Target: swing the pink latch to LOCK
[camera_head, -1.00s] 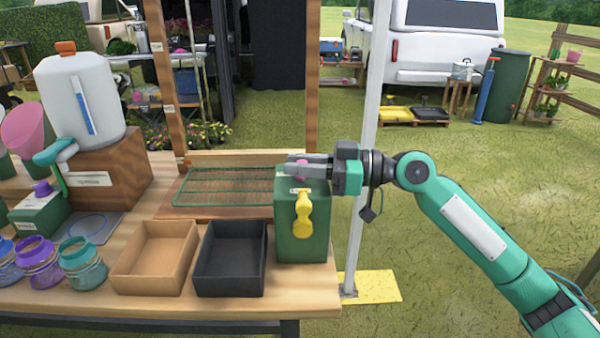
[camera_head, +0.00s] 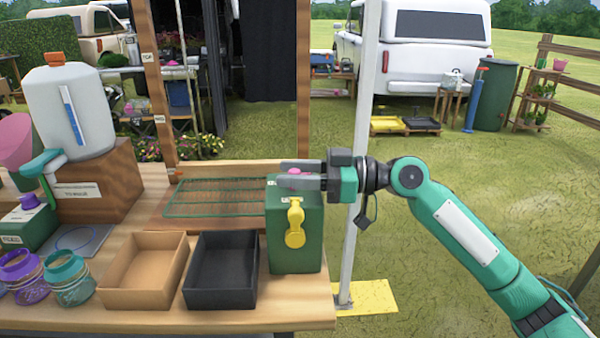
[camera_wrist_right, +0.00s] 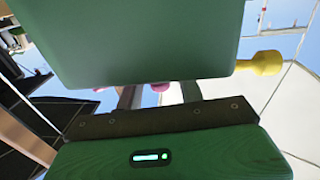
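The pink latch (camera_head: 297,171) is a small pink piece at the top of the green box (camera_head: 293,250), mostly hidden by my right gripper's fingers. A bit of the pink latch (camera_wrist_right: 160,87) shows between the fingers in the right wrist view. My right gripper (camera_head: 300,174) is at the box's top, its fingers apart and on either side of the pink piece. The right wrist view shows the fingers (camera_wrist_right: 160,97) with gaps beside the pink; contact cannot be told. The latch's angle and any LOCK marking are not readable. My left gripper is out of view.
A yellow handle (camera_head: 295,222) hangs on the box's front and sticks out in the wrist view (camera_wrist_right: 260,63). A black tray (camera_head: 221,298) and a tan tray (camera_head: 140,299) stand left of the box. A green wire rack (camera_head: 215,196) lies behind; a white post (camera_head: 355,220) stands right.

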